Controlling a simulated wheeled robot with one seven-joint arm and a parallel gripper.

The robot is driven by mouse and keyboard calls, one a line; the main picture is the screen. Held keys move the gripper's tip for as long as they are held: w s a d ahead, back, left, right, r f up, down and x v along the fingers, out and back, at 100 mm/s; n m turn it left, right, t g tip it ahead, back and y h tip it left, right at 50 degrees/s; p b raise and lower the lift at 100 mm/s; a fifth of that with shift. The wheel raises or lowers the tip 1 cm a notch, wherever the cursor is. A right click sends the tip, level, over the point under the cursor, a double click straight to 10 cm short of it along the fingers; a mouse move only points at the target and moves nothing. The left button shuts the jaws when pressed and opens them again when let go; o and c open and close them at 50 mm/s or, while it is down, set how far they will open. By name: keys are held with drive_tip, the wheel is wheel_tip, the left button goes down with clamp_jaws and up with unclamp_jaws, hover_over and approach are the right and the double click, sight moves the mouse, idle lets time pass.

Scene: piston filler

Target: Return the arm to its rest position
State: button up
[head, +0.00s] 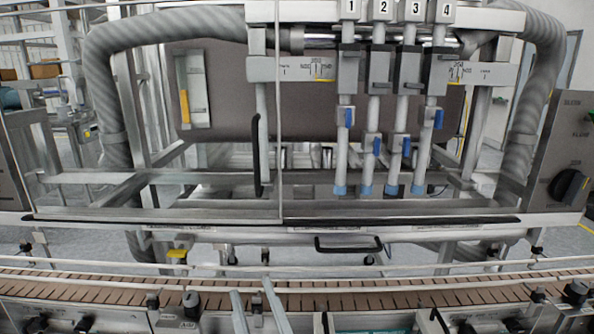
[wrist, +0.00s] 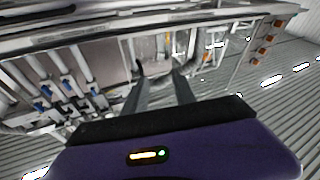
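My gripper (head: 252,287) shows at the bottom of the head view, with its two grey fingers pointing up in front of the conveyor. In the wrist view my gripper (wrist: 158,72) has its fingers apart with nothing held between them. It points toward the piston filler (head: 220,100), which appears tilted in that view. The rest of my arm is out of the head view.
Numbered filling nozzles (head: 378,130) with blue valve handles hang at the right of the filler. A slatted conveyor (head: 400,300) with rails runs across the front. A door handle (head: 348,243) and a right-hand control box with a black knob (head: 569,186) stick out.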

drive_tip(key=s+d+f+m+g+h, duration=0.1)
drive_tip(key=s+d+f+m+h, duration=0.1)
drive_tip(key=s+d+f, duration=0.4)
drive_tip(key=s+d+f+m+g+h, duration=0.2)
drive_tip(key=s+d+f, duration=0.5)
drive_tip(key=s+d, duration=0.4)
drive_tip(key=s+d+f+m+g+h, duration=0.1)
drive_tip(key=s+d+f+m+h, duration=0.2)
drive_tip(key=s+d+f, duration=0.4)
drive_tip(key=s+d+h, duration=0.1)
drive_tip(key=s, duration=0.8)
drive_tip(key=shift+d+g, duration=0.4)
idle(1.0)
